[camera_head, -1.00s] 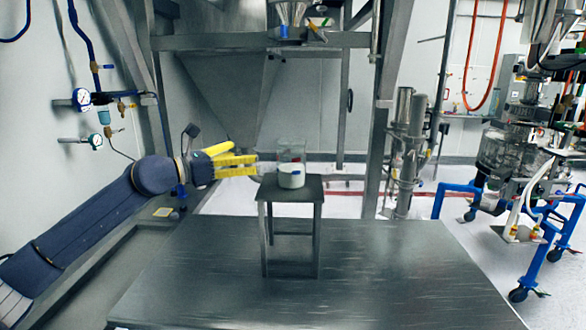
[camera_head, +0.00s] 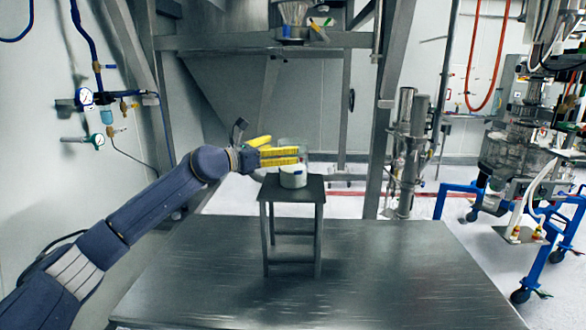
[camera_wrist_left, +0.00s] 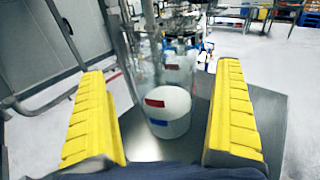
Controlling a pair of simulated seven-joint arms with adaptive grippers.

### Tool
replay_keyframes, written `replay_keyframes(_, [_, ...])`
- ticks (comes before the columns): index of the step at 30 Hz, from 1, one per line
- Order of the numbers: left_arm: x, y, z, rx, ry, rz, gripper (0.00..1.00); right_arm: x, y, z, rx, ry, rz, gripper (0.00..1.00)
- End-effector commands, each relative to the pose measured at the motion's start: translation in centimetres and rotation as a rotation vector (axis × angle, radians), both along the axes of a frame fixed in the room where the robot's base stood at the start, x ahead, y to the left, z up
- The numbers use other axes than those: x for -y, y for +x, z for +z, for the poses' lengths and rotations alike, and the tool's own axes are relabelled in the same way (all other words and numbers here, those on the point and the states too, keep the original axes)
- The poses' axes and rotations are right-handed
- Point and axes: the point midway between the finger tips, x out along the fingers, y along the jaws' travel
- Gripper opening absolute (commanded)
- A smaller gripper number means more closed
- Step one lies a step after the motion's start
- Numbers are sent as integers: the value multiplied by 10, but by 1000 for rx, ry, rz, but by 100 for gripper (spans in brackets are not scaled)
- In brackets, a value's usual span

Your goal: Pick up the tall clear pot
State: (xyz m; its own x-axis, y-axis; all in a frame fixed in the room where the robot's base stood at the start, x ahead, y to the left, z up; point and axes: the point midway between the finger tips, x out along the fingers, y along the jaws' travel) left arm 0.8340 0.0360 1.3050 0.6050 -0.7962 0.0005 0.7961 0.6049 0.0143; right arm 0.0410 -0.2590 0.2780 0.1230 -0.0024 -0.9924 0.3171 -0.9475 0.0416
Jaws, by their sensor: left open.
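The tall clear pot (camera_head: 293,177) stands upright on a small dark metal stand (camera_head: 291,189), with white powder in its lower part. In the left wrist view the pot (camera_wrist_left: 168,112) shows red and blue marks on its side and sits between my two yellow fingers. My left gripper (camera_head: 281,156) is open, with its fingers on either side of the pot and a gap visible on both sides. In the head view the fingers hide part of the pot's upper half. My right gripper is not in view.
The stand is on a wide metal platform (camera_head: 400,270), whose surface around it is bare. A steel frame with a hopper (camera_head: 235,95) rises behind. Gauges (camera_head: 95,140) are on the left wall, and a blue wheeled frame (camera_head: 535,270) is at the right.

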Motion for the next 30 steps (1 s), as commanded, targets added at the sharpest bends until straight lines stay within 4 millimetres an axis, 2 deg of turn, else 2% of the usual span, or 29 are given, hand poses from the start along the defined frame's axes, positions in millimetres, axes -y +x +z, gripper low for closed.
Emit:
replay_keyframes(4, [20,10,0,-2,-1,-3,100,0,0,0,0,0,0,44])
replay_keyframes(9, [31,20,0,0,-1,-1,100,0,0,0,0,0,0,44])
replay_keyframes(20, [36,23,0,0,0,-1,100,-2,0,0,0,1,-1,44])
replay_keyframes(30, [36,23,-1,-1,-1,-1,63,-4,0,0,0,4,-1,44])
